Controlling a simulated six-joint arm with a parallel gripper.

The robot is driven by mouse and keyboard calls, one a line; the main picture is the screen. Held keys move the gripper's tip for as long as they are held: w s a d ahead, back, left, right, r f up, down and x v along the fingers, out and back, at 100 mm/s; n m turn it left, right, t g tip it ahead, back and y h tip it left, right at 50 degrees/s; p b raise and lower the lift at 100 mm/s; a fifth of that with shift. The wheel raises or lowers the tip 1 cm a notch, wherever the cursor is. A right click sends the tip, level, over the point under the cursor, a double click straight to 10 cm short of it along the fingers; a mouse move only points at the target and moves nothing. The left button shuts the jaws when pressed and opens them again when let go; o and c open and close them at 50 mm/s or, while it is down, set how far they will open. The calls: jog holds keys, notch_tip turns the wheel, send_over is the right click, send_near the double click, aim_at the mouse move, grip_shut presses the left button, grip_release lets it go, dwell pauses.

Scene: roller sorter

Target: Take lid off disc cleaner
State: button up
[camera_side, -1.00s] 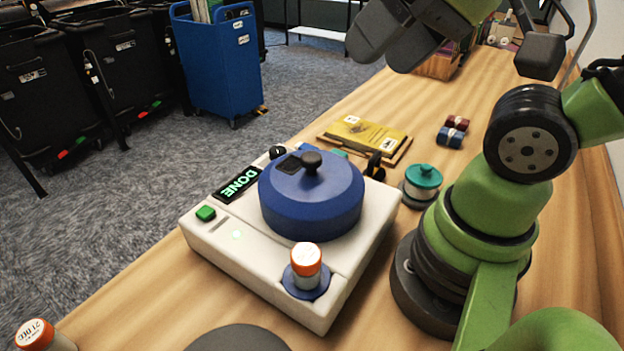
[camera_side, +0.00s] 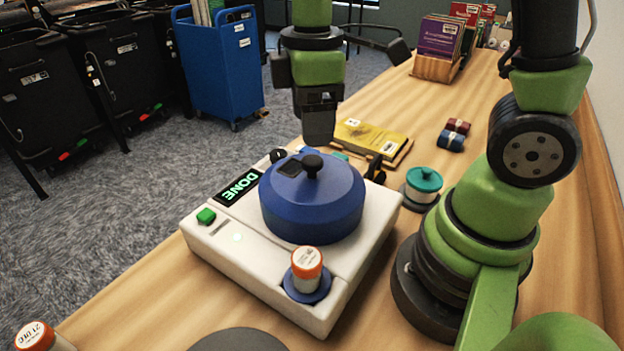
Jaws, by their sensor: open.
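The disc cleaner (camera_side: 225,263) is a white box on the wooden table. Its round blue lid (camera_side: 318,205) sits on top, with a black knob (camera_side: 312,164) in the middle. A small display (camera_side: 240,187) on the cleaner reads DONE, and a green button (camera_side: 206,216) is beside it. My gripper (camera_side: 319,130) hangs pointing down above and just behind the knob as seen here, apart from the lid. It holds nothing that I can see. The gap between its fingers is hard to make out from this side.
An orange-capped bottle (camera_side: 306,268) stands in a blue holder on the cleaner's front corner. A teal-lidded pot (camera_side: 423,184) is to the right, near my arm's base. A yellow book (camera_side: 369,137) lies behind.

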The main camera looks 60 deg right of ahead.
aim_at(312, 159)
jog(key=f, duration=0.7)
jog(key=shift+s+a+f, duration=0.1)
jog(key=shift+a, duration=0.1)
jog(key=shift+c, duration=0.4)
jog(key=c, duration=1)
